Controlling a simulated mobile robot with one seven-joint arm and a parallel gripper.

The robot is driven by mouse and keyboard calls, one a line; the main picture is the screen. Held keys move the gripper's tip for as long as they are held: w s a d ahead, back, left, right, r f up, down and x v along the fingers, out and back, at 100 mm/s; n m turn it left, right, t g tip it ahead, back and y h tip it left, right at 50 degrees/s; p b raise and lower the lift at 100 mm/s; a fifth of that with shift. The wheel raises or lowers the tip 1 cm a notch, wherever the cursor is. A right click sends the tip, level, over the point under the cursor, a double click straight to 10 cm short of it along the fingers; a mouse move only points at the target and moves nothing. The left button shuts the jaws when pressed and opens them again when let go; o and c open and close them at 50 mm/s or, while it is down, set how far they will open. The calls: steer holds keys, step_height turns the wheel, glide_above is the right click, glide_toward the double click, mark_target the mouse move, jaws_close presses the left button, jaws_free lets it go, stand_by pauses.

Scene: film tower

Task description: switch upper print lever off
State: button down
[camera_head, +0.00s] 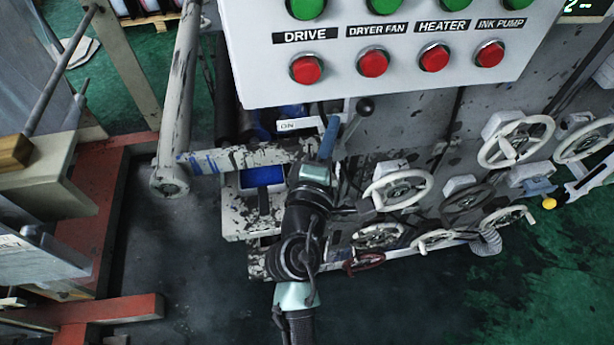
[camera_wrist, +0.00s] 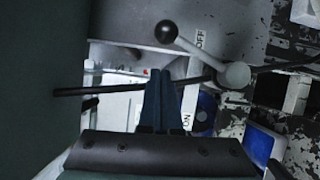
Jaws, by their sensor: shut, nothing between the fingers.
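The upper print lever has a black ball knob (camera_head: 365,106) on a short arm, just right of my fingertips in the head view. In the wrist view its knob (camera_wrist: 166,31) is at the upper middle, and its grey arm slants down right to a round hub (camera_wrist: 235,75). An OFF label (camera_wrist: 200,38) is above the hub's left side and an ON label (camera_wrist: 187,122) below. The knob is level with the OFF label in that picture. My gripper (camera_head: 331,122) is shut and empty; its fingers (camera_wrist: 161,78) point at the panel, below the knob in the wrist view, apart from it.
A white control box (camera_head: 400,85) with green and red buttons overhangs above my gripper. Several handwheels (camera_head: 398,188) sit to the right. A grey roller post (camera_head: 176,110) stands to the left. A dark thin rod (camera_wrist: 285,67) crosses the wrist view near my fingers.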

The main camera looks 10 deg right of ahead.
steer(key=b+v, duration=0.2)
steer(key=v, duration=0.7)
steer(key=shift+s+r+b, duration=0.2)
steer(key=shift+s+b, duration=0.05)
steer(key=shift+b, duration=0.1)
steer(key=shift+a, duration=0.25)
